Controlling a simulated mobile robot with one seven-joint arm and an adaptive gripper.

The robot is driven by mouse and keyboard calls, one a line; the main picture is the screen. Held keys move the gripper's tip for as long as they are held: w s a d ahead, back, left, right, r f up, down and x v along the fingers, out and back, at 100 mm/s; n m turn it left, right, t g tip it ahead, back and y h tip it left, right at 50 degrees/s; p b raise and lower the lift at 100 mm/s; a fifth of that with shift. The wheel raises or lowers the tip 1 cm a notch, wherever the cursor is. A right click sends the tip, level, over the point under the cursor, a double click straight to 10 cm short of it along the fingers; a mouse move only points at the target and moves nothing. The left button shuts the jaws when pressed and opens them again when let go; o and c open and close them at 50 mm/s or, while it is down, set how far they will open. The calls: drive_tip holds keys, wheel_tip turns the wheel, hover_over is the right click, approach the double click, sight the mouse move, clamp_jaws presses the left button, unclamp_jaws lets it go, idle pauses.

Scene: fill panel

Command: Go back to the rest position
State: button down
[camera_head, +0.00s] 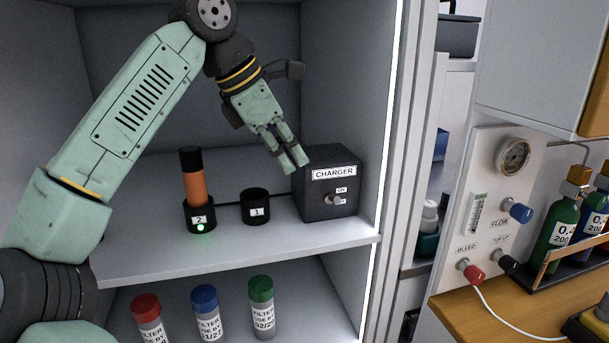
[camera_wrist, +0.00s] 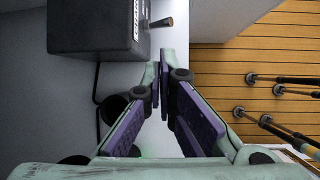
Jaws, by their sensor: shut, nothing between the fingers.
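My gripper (camera_head: 293,161) is shut and empty, in the air just left of the black charger box (camera_head: 325,208) on the upper shelf. In the wrist view its fingers (camera_wrist: 166,70) come close together with nothing between them, and the charger (camera_wrist: 95,50) is at the upper left. The charger has a small switch (camera_head: 335,199) with an ON label above it. Holder 2 (camera_head: 199,216) has an orange cylinder with a black top (camera_head: 193,176) standing upright in it and a green light lit. Holder 1 (camera_head: 255,207) looks empty.
The cabinet's side wall (camera_head: 345,80) and lit front edge stand close to the right of my gripper. Filter tubes with red (camera_head: 146,307), blue and green caps stand on the lower shelf. A gas panel (camera_head: 500,190) and bottles (camera_head: 560,225) are at the right.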

drive_tip(key=shift+s+a+r, duration=0.2)
drive_tip(key=shift+a+r, duration=0.15)
drive_tip(key=shift+r, duration=0.25)
